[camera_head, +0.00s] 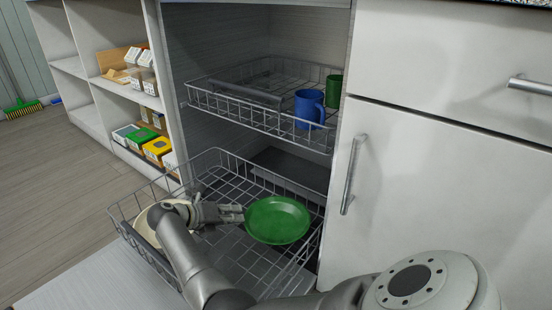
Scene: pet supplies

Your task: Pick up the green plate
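The green plate (277,221) is round and lies face up over the lower wire basket (245,272), near its right side. My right gripper (243,213) is at the plate's left rim. Its fingers are close together and appear shut on that rim. I cannot tell whether the plate rests on the wires or hangs just above them. My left gripper is not in view.
A pale dish (150,217) lies at the lower basket's left, partly hidden by my arm. The upper basket (262,123) holds a blue mug (309,107) and a green cup (334,91). A white cabinet door (425,190) with a metal handle (353,175) stands at right.

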